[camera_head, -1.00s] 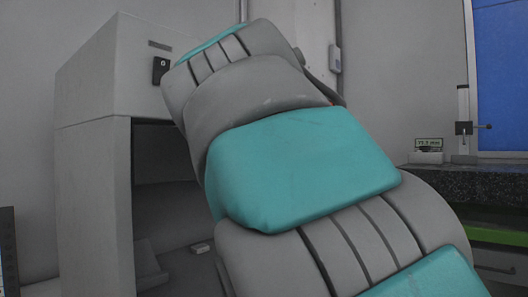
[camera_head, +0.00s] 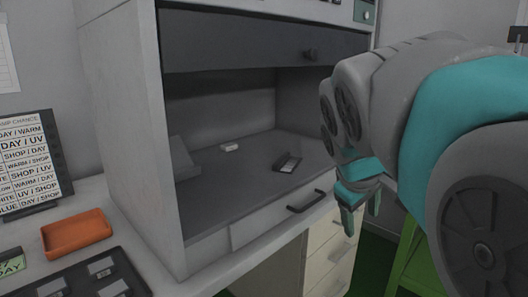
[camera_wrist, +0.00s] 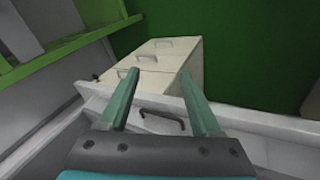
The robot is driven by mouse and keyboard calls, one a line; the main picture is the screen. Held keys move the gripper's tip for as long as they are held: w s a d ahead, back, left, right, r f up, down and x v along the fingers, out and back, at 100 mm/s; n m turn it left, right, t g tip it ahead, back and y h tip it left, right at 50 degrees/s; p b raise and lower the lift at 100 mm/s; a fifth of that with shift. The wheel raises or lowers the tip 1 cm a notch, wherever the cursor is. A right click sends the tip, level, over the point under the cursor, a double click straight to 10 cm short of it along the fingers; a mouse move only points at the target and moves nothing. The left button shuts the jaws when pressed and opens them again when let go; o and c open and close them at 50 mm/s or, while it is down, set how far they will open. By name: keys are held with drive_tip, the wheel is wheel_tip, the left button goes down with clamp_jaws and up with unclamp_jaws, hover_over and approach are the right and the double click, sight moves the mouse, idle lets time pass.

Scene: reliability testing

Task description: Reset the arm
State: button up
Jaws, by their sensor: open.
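My gripper (camera_head: 358,218) hangs at the right of the head view, in front of the light booth's right side. Its two teal fingers point down and stand apart with nothing between them. The fingers also show in the wrist view (camera_wrist: 163,105), spread open above a drawer front with a dark handle (camera_wrist: 163,122). My grey and teal arm fills the right side of the head view and hides what is behind it.
The grey booth (camera_head: 130,130) holds a small dark device (camera_head: 288,163) and a white block (camera_head: 229,147). An orange tray (camera_head: 76,234), a dark tray (camera_head: 82,281) and a label board (camera_head: 30,165) are at the left. A drawer cabinet (camera_wrist: 155,65) stands below.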

drive_tip(key=s+a+f+m+g+y, duration=0.3)
drive_tip(key=s+f+m+g, duration=0.2)
drive_tip(key=s+f, duration=1.6)
drive_tip(key=s+g, duration=0.1)
drive_tip(key=s, duration=0.3)
drive_tip(key=shift+f+m+g, duration=0.3)
drive_tip(key=shift+f+m, duration=0.1)
drive_tip(key=shift+w, duration=0.1)
drive_tip(key=shift+c, duration=0.4)
